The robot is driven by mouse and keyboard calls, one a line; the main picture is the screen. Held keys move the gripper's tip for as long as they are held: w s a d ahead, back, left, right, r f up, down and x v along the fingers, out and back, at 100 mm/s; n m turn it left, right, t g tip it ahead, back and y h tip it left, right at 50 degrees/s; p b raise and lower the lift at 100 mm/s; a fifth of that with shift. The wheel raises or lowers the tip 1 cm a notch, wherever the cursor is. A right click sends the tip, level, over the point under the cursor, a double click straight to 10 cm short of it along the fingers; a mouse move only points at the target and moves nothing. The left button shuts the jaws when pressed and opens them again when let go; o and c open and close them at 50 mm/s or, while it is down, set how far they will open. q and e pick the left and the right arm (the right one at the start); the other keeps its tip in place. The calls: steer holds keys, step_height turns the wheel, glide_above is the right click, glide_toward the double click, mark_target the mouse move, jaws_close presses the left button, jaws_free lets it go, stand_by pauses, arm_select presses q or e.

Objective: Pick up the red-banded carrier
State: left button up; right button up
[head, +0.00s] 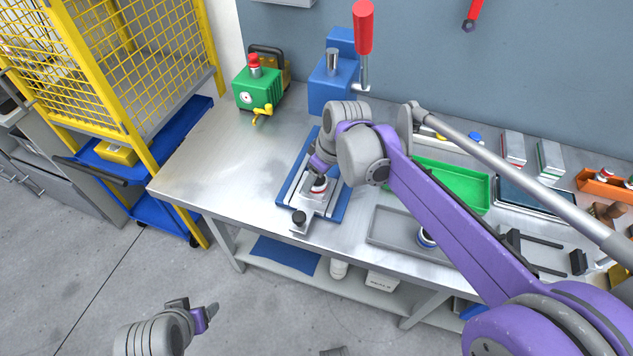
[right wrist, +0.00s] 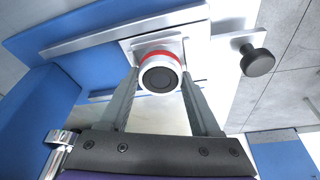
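The red-banded carrier (head: 319,187) is a small pale cylinder with a red band and a dark round end. It sits on the silver block of the blue-based fixture (head: 337,208) on the bench. In the right wrist view the carrier (right wrist: 159,76) lies between the fingertips of my right gripper (right wrist: 159,84), with little or no gap on either side. I cannot tell whether the fingers press on it. In the head view my right gripper (head: 319,172) is directly over the carrier, partly hidden by its own wrist. My left gripper (head: 208,313) is low in front of the bench, away from everything; its opening is unclear.
The fixture has a black knob (head: 299,218) at its front. A blue press (head: 333,85) with a red handle stands behind. A grey tray (head: 385,238) holding a blue-banded piece (head: 425,239) and a green tray (head: 455,205) are to the right. The bench's left part is clear.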

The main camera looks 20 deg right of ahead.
jaws_close()
steer(key=shift+r, duration=0.1)
